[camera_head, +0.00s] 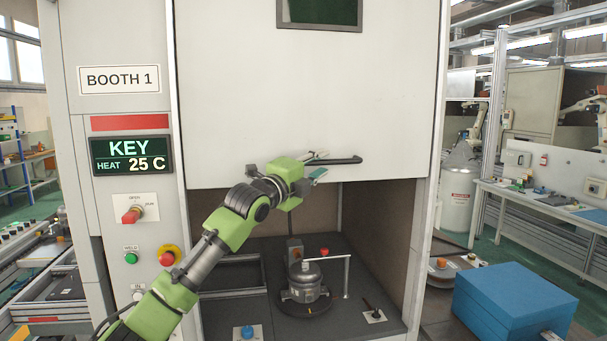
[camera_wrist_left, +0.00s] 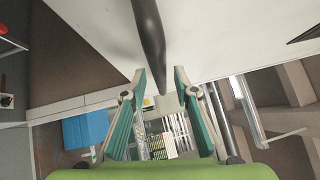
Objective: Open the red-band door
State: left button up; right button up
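The booth door (camera_head: 300,80) is a large pale panel beside a red band (camera_head: 130,122) on the booth's front post. Its lower edge is above the work deck, so the lower part of the booth stands uncovered. A black bar handle (camera_head: 343,161) is fixed low on the door. My left gripper (camera_head: 317,164) is at the handle's left part. In the left wrist view, its two green-grey fingers (camera_wrist_left: 160,85) are apart, and the dark handle (camera_wrist_left: 148,35) runs between them; contact cannot be told. My right gripper is not in view.
Inside the booth, a grey compressor (camera_head: 304,279) sits on a dark deck. The left post carries a display (camera_head: 131,155) reading KEY, HEAT 25 C, a red switch (camera_head: 131,215) and buttons. A blue box (camera_head: 512,300) stands at the lower right.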

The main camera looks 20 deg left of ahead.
pick_arm(q)
jog(key=v, duration=1)
jog(key=shift+s, duration=0.25)
